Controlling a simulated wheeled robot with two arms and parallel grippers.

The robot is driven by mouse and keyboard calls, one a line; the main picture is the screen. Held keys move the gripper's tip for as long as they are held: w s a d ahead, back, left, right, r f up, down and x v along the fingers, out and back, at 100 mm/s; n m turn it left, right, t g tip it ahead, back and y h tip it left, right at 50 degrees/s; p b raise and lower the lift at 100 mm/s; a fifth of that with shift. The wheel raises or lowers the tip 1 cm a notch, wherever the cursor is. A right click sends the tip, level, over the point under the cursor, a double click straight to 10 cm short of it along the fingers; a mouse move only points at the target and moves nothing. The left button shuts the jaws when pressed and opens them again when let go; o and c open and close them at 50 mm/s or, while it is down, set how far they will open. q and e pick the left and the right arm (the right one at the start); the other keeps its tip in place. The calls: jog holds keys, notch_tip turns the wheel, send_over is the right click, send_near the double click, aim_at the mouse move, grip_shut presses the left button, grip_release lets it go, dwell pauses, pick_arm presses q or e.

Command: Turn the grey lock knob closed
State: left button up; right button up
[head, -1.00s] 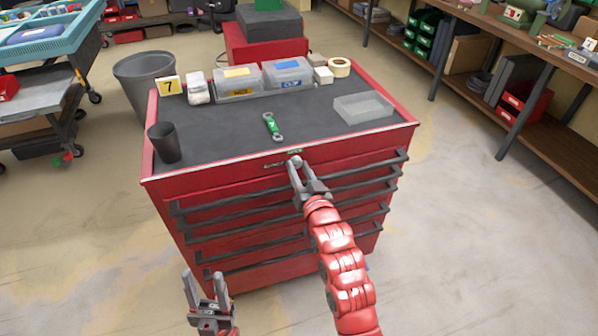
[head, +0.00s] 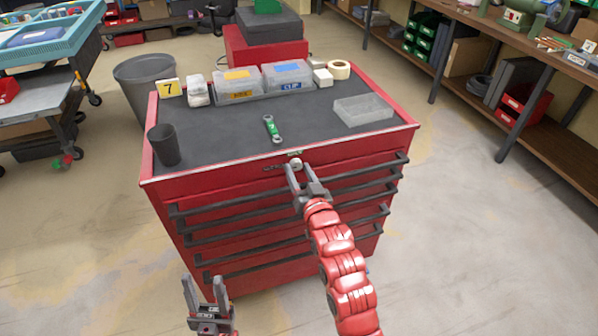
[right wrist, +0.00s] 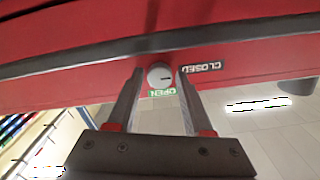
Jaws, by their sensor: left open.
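The grey lock knob (head: 296,163) sits on the red cabinet's (head: 225,184) top front edge. In the right wrist view, the round knob (right wrist: 159,75) shows between my right fingertips, with a gap on each side. Its short dark mark points right, towards the CLOSED label (right wrist: 201,67). The green OPEN label (right wrist: 162,92) is below the knob there. My right gripper (head: 300,168) is open just in front of the knob; it also shows in the wrist view (right wrist: 160,76). My left gripper (head: 204,282) is open and empty, low in front of the cabinet.
Dark drawer handles (head: 290,188) stick out below the knob. Floor is free to the right.

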jog(key=p+v, duration=0.3)
jog(key=v, duration=1.4)
jog(key=shift+s, duration=0.2)
